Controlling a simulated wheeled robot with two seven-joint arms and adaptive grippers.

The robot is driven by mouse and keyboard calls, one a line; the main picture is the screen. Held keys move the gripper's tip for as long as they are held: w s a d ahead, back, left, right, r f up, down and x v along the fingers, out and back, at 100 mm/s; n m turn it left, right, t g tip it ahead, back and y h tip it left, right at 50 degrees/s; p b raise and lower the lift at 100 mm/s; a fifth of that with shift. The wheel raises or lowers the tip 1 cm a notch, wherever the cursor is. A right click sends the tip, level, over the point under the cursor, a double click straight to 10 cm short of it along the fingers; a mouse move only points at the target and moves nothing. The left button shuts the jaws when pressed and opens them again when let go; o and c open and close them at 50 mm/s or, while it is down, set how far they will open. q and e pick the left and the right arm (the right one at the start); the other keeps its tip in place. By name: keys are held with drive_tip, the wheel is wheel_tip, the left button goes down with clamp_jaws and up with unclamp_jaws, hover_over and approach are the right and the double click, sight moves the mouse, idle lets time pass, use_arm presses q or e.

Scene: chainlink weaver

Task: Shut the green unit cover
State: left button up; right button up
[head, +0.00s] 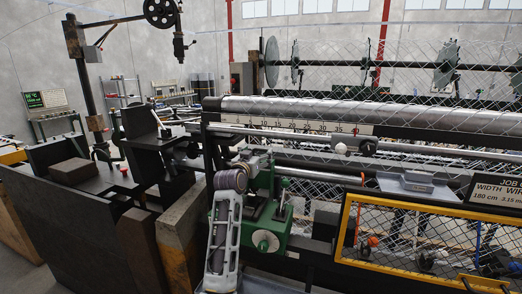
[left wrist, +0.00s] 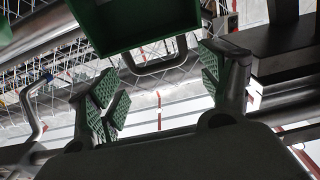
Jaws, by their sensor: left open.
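The green unit (head: 272,228), a green machine housing with a pale round knob, stands at the centre of the head view, partly hidden by my left arm. In the left wrist view a green, hollow, box-shaped part (left wrist: 135,40) with a dark inside hangs at the top. I cannot tell for sure that it is the cover. A grey bar handle (left wrist: 160,64) shows just below its edge. My left gripper (left wrist: 160,84) is open, its green-padded fingers on either side of the handle, with nothing held. In the head view its fingertips are hard to make out.
A yellow-framed mesh guard (head: 345,222) stands right of the unit. A long roller with a ruled scale (head: 300,127) runs behind it. A dark bench with a block (head: 72,172) fills the left. Wire mesh fills the background.

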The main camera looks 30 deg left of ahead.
sight(261, 150)
use_arm(q)
drive_tip(key=shift+p+x, duration=0.6)
drive_tip(key=shift+x, duration=1.85)
drive_tip(key=c, duration=1.2)
drive_tip(key=shift+s, duration=0.1)
